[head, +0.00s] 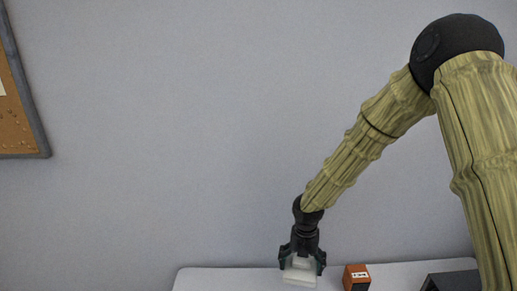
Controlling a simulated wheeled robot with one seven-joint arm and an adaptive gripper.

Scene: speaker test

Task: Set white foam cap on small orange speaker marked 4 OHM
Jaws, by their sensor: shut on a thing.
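My gripper (302,266) points down over the white table near the bottom of the head view. It is shut on a pale white block, which looks like the foam cap (299,279). A small orange box, which looks like the speaker (350,280), stands just right of my gripper, apart from it. The lower parts of the cap and the speaker are near or past the picture's bottom edge. I cannot tell how high the cap is above the table.
The white table (225,279) is bare left of my gripper. A dark grey box-like object (452,283) stands at the right, partly cut off. A plain grey wall is behind, with a framed cork board (18,110) at the upper left.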

